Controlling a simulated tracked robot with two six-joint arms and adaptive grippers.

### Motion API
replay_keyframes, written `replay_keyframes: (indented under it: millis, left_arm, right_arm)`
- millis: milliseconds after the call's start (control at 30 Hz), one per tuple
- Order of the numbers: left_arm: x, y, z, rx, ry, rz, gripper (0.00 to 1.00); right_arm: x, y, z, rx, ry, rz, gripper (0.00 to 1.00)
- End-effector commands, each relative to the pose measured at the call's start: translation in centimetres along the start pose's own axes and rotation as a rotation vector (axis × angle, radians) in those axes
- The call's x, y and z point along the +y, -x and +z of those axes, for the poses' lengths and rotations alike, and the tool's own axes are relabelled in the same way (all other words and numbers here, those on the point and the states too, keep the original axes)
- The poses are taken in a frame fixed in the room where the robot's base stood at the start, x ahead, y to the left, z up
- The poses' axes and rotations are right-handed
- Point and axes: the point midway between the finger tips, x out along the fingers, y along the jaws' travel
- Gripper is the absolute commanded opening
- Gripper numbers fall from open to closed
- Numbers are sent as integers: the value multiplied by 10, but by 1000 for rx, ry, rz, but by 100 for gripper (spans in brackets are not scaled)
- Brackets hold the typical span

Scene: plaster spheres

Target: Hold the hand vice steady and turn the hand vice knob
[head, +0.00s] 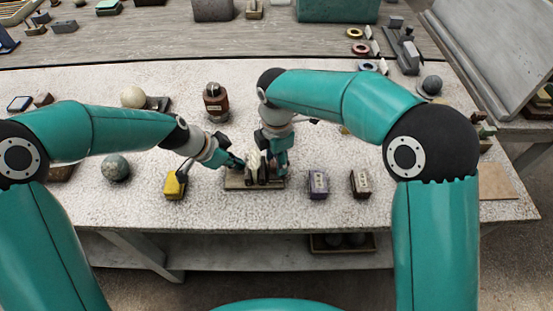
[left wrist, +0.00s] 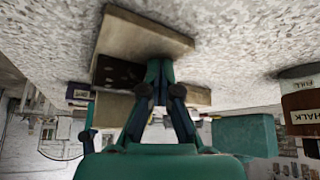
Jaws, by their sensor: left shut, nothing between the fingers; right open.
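The hand vice (head: 253,163), pale and dark, stands on a flat board (head: 236,184) near the front middle of the table. My arms partly hide it, and I cannot make out its knob. My left gripper (head: 241,165) is shut and empty close to the vice's left side. In the left wrist view its fingertips (left wrist: 160,63) meet in front of a pale block (left wrist: 143,32) and a dark piece with holes (left wrist: 117,72). I cannot tell whether they touch. My right gripper (head: 278,176) is open at the vice's right side, pointing down.
A yellow-topped block (head: 174,186) stands left of the board. A purple block (head: 318,184) and a dark block (head: 360,183) stand to its right. A brown jar (head: 215,103) stands behind, and a green-grey sphere (head: 116,168) lies further left. The table's front edge is near.

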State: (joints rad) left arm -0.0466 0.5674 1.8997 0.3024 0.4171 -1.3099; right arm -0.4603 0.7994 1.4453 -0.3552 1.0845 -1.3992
Motion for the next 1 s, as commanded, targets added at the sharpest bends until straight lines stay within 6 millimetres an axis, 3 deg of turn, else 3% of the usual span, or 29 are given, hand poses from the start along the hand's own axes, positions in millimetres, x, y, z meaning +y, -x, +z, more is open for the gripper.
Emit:
replay_keyframes:
  millis: [300,567,600,1000]
  left_arm:
    - [4,-4,5,-10,1,14,0]
    - [4,-4,5,-10,1,14,0]
    - [4,-4,5,-10,1,14,0]
    - [4,-4,5,-10,1,14,0]
  right_arm:
    - [0,-4,0,0,0,0,43]
    - [0,-4,0,0,0,-1,2]
    - [0,-4,0,0,0,-1,0]
    - [-1,-4,0,0,-70,-2,0]
